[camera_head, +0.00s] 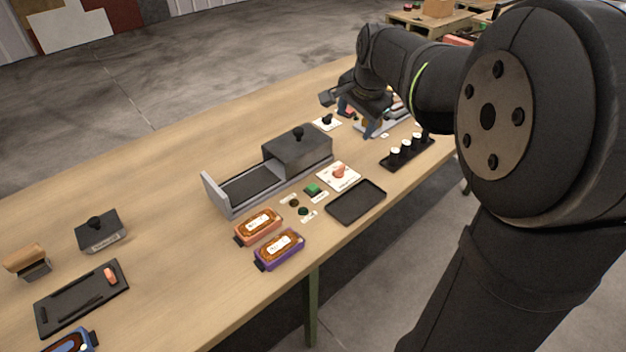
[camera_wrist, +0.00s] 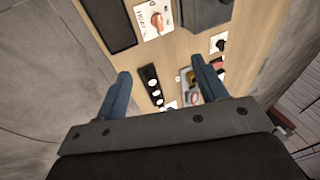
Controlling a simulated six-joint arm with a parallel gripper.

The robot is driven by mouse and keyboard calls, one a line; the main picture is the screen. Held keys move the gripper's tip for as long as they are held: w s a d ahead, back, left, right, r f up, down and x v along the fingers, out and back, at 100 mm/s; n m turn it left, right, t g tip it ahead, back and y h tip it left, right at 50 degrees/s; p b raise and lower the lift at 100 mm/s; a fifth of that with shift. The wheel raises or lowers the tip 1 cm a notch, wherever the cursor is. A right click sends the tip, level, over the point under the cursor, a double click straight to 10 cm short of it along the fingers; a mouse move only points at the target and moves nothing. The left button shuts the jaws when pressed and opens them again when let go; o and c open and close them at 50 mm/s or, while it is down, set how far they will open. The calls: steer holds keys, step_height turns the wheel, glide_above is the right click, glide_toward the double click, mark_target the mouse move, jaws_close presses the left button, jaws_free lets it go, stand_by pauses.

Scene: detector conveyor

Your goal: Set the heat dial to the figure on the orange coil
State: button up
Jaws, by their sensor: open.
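A white plate with a reddish knob or figure (camera_head: 340,174), probably the heat dial, lies on the table right of the dark box; in the wrist view (camera_wrist: 155,18) its lettering looks like HEAT. Its setting is too small to read. An orange-framed coil (camera_head: 258,226) with a brown oval and white label lies at the table's front edge side; its figure is unreadable. My gripper (camera_head: 350,114) is open and empty above the far part of the table, beyond the dial. In the wrist view its two blue fingers (camera_wrist: 162,72) are spread, with nothing between them.
A grey conveyor (camera_head: 215,190) with a dark knobbed box (camera_head: 298,146) stands mid-table. A purple-framed coil (camera_head: 279,250), an empty black tray (camera_head: 357,202), a black rack with white-topped pegs (camera_head: 408,152) and a black knob on a white plate (camera_head: 326,122) stand around it.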

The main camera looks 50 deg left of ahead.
steer(key=w+f+n, duration=0.2)
steer(key=n, duration=0.3)
steer(key=n+g, duration=0.2)
steer(key=n, duration=1.1)
glide_toward(339, 167)
steer(key=shift+y, duration=0.3)
steer(key=x, duration=0.8)
steer(key=shift+d+f, duration=0.2)
steer(key=shift+f, duration=0.25)
steer(key=c, duration=1)
